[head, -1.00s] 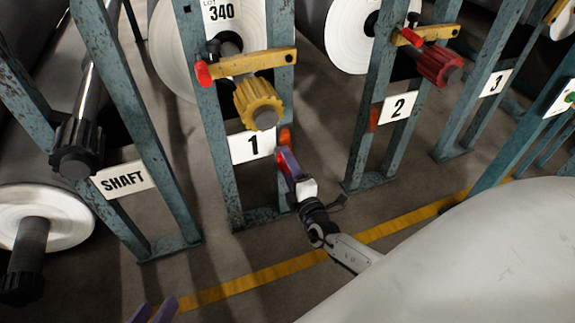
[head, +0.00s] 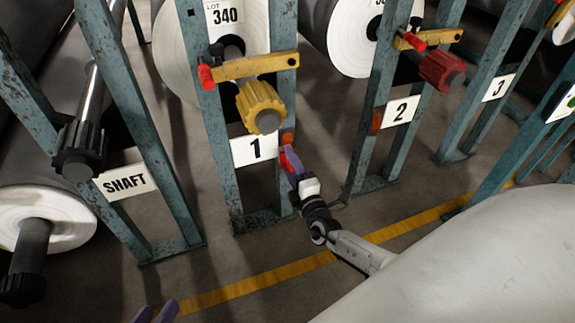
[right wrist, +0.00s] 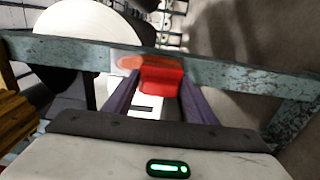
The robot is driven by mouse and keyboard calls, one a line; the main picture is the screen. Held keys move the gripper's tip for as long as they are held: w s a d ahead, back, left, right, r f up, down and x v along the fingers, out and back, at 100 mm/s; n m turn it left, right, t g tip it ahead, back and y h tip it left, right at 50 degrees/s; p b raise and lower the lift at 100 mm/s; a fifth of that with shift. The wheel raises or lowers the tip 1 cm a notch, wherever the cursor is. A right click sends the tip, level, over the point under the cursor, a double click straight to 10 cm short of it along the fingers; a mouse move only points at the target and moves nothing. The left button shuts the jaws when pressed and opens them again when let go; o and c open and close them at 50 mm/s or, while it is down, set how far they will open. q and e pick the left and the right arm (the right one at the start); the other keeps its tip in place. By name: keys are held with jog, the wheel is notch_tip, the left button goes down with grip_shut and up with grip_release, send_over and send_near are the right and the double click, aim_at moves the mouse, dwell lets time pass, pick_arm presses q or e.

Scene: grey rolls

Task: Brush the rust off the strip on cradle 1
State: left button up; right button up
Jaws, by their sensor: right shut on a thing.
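Cradle 1 is the teal frame with the white sign "1" (head: 254,149). A rust-orange strip (head: 287,138) sits on its right post, beside the sign; in the right wrist view the strip (right wrist: 129,62) is partly hidden by a red block. My right gripper (head: 290,160) is shut on this red block, likely the brush (right wrist: 161,82), held between its purple fingers just below the strip in the head view. I cannot tell whether block and strip touch. My left gripper (head: 155,314) shows only two purple fingertips, apart, at the bottom edge.
A yellow bar (head: 250,67) with a red-tipped end and a yellow knob (head: 260,106) project above the sign. Cradle 2 (head: 402,111) stands to the right, with another rusty patch (head: 377,121). The "SHAFT" frame (head: 126,182) stands left. A yellow floor line (head: 265,275) crosses open floor.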

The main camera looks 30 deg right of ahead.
jog(key=shift+w+a+r, duration=0.15)
jog(key=shift+a+r, duration=0.1)
jog(key=shift+r, duration=0.25)
jog(key=shift+w+a+r, duration=0.15)
jog(key=shift+a+r, duration=0.05)
jog(key=shift+r, duration=0.3)
jog(key=shift+r+p, duration=0.7)
jog(key=shift+r, duration=0.25)
jog(key=shift+s+d+f+b, duration=0.1)
jog(key=shift+s+d+b, duration=0.1)
jog(key=shift+d, duration=0.2)
jog(key=shift+s+d+f+b, duration=0.1)
jog(key=shift+d+b, duration=0.1)
jog(key=shift+d, duration=0.15)
jog(key=shift+w+a+r, duration=0.1)
jog(key=shift+a+r, duration=0.1)
jog(key=shift+r, duration=0.65)
jog(key=shift+w+a+r, duration=0.15)
jog(key=shift+w+a, duration=0.05)
jog(key=shift+a, duration=0.35)
